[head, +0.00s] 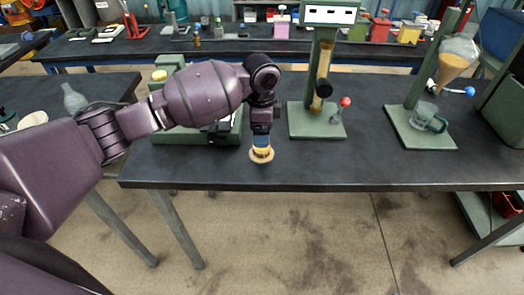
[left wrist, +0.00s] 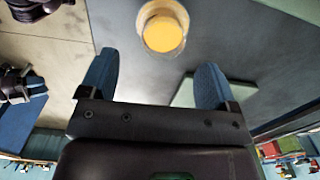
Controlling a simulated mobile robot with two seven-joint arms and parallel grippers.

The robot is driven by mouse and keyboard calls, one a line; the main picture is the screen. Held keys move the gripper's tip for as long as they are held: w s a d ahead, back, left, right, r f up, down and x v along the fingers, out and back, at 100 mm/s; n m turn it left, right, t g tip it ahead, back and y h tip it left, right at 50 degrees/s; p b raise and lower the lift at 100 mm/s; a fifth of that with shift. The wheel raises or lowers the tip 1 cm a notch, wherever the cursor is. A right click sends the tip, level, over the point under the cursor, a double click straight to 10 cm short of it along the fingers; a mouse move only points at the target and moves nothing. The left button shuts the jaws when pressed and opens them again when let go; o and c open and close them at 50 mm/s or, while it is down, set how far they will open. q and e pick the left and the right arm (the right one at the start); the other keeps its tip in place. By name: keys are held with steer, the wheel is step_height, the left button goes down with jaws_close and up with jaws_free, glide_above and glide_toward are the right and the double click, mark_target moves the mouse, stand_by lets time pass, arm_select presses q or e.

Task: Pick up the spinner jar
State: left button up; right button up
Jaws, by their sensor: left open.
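The spinner jar (head: 262,156), a small round pale-rimmed jar with orange-yellow contents, stands near the front edge of the dark table. It also shows at the top of the left wrist view (left wrist: 163,30). My left gripper (head: 262,143) points down just above or beside the jar and partly hides it in the head view. In the left wrist view the two blue fingers (left wrist: 157,62) are spread wide and empty. The jar lies ahead of the gap between their tips, and I see no contact. My right gripper is in neither view.
A green stand (head: 306,125) with a column and a red-knobbed lever is to the right. Further right, another green stand holds a flask of oil (head: 454,62) above a glass mug (head: 424,117). A green device (head: 232,131) is partly hidden behind my left arm.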

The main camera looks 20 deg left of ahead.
arm_select(q)
steer(key=f, duration=0.7)
steer(key=shift+w+f, duration=0.15)
steer(key=shift+w, duration=0.1)
steer(key=c, duration=1)
